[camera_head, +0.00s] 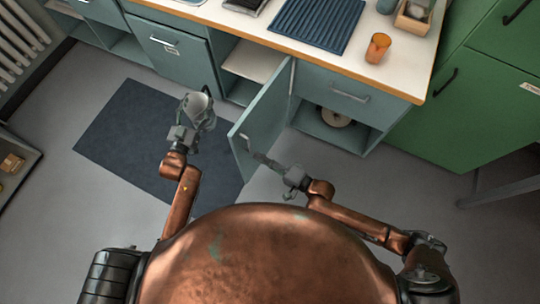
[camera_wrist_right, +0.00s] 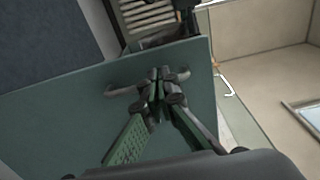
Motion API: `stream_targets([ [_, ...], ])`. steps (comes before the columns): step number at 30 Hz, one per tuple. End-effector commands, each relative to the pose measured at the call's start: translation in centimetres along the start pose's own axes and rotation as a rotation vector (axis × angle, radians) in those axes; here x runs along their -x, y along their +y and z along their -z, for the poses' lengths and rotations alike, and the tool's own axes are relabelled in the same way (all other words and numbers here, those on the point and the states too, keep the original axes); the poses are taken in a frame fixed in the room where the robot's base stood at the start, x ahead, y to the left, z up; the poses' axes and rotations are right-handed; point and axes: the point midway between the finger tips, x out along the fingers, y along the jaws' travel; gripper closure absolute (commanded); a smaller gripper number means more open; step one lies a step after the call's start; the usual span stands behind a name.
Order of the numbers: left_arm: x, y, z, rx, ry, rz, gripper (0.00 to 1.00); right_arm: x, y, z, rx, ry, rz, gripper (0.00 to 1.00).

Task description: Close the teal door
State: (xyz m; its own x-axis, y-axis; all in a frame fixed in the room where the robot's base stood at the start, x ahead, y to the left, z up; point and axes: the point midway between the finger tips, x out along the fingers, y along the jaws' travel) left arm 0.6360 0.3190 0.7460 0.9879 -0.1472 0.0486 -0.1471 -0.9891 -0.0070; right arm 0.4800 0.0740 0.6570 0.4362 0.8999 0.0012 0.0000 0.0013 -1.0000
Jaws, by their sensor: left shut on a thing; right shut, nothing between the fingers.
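The teal door (camera_head: 262,118) stands open, swung out from the lower cabinet under the counter. In the right wrist view, the door panel (camera_wrist_right: 60,115) fills the middle, with a curved handle (camera_wrist_right: 122,91) on its face. My right gripper (camera_head: 257,156) is shut and empty at the door's near edge; in its wrist view the closed fingertips (camera_wrist_right: 160,76) overlap the middle of the handle. I cannot tell whether they touch it. My left gripper (camera_head: 198,112) is shut on a grey object over the mat, left of the door; its exact kind is unclear.
The open cabinet compartment (camera_head: 253,64) has a pale shelf. An open niche to its right holds a round pale object (camera_head: 335,117). An orange cup (camera_head: 378,47) and a blue ribbed mat (camera_head: 318,24) are on the counter. A dark floor mat (camera_head: 125,135) lies left; green cabinets (camera_head: 440,120) stand right.

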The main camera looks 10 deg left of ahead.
Motion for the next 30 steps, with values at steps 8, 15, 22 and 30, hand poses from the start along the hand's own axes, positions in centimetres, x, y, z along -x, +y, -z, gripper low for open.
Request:
stream_targets([
  [8,-0.2,0.2,-0.6,0.001,-0.003,-0.003,0.92,-5.2,0.1,0.1,-0.003,0.002,0.000,1.00],
  [15,-0.2,0.2,-0.8,0.001,-0.004,-0.005,0.92,-7.0,0.2,0.1,-0.003,0.004,-0.003,1.00],
  [22,-0.2,0.2,-0.8,0.001,-0.004,-0.005,0.92,-7.2,0.1,0.2,-0.002,0.004,-0.002,1.00],
  [30,-0.2,0.2,-0.5,0.000,-0.003,-0.005,0.92,-7.5,0.0,0.6,0.000,0.015,0.000,1.00],
])
